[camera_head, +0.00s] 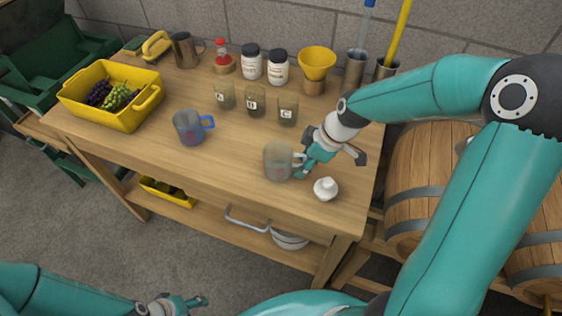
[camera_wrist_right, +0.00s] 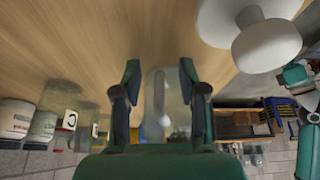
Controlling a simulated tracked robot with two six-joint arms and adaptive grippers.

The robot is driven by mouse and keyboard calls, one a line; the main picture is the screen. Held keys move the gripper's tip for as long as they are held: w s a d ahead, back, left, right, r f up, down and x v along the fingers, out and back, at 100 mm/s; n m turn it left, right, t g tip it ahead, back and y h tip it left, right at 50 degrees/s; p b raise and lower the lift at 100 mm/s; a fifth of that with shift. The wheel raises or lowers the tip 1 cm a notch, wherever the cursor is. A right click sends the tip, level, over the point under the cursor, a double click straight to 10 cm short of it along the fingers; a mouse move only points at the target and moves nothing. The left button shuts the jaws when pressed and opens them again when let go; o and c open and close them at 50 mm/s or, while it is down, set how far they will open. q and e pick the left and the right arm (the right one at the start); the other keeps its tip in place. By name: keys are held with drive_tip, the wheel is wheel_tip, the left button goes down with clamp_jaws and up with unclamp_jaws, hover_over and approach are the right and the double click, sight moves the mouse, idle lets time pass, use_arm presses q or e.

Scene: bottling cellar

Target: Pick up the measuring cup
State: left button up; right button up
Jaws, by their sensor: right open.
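A clear, greyish measuring cup (camera_head: 277,162) with a pale handle stands upright near the front right of the table. A second clear cup with a blue handle (camera_head: 188,128) stands further left. My right gripper (camera_head: 331,163) is open at the handle side of the pale-handled cup. In the right wrist view the cup's pale handle (camera_wrist_right: 158,107) shows between the two open fingers (camera_wrist_right: 160,70); I cannot tell whether they touch it. My left gripper (camera_head: 182,304) is low at the front, clear of the table; its opening is unclear.
A white knobbed object (camera_head: 326,188) stands close to the right gripper, also large in the right wrist view (camera_wrist_right: 262,40). Lettered glass jars (camera_head: 287,112) stand behind the cup. A yellow crate of grapes (camera_head: 72,101) is at left. Barrels (camera_head: 418,165) stand right of the table (camera_head: 235,162).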

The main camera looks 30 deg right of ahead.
clamp_jaws()
drive_tip(key=shift+r, duration=0.1)
idle(0.3)
